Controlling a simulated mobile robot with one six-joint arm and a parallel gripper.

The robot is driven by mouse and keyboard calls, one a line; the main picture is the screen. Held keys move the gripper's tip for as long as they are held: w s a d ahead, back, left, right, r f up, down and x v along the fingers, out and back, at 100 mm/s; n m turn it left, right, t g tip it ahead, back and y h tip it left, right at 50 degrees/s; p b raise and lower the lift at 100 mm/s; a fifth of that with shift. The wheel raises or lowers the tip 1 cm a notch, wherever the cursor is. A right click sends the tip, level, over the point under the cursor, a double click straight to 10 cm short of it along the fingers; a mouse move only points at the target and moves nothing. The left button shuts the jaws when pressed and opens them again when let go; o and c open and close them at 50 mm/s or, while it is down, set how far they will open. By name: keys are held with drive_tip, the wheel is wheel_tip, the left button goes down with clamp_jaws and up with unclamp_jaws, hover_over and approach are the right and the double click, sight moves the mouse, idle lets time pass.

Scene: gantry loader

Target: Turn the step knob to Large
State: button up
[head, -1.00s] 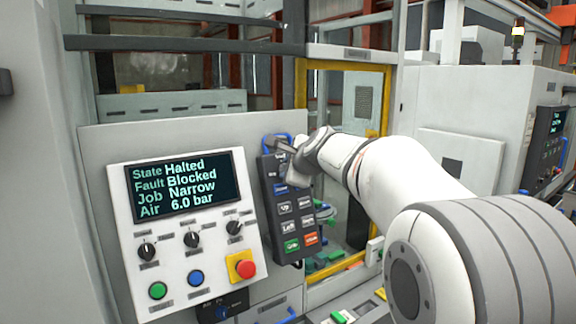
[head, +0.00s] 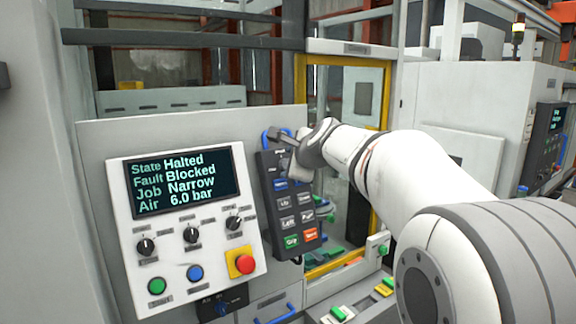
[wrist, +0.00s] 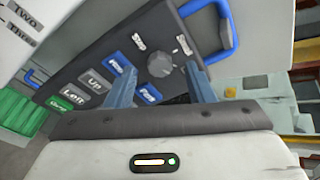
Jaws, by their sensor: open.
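The dark pendant (head: 268,215) hangs on the machine's front panel, right of the screen panel. The step knob, a grey round knob (wrist: 160,65), sits near the pendant's top end in the wrist view, with small labels around it. I cannot read its setting. My gripper (wrist: 161,72) is open, its two blue-grey fingers pointing at the pendant, one on each side of the knob in the picture. I cannot tell whether they touch it. In the head view my gripper (head: 285,140) covers the pendant's top and hides the knob.
A screen panel (head: 183,185) reads Halted, Blocked, Narrow, 6.0 bar. It carries several knobs, a green button, a blue button and a red emergency stop (head: 244,264). Pendant buttons (wrist: 96,82) lie close to my fingers. A blue handle (wrist: 226,25) edges the pendant's top.

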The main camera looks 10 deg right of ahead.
drive_tip(key=b+v, duration=0.1)
drive_tip(key=v, duration=0.5)
drive_tip(key=shift+s+f, duration=0.1)
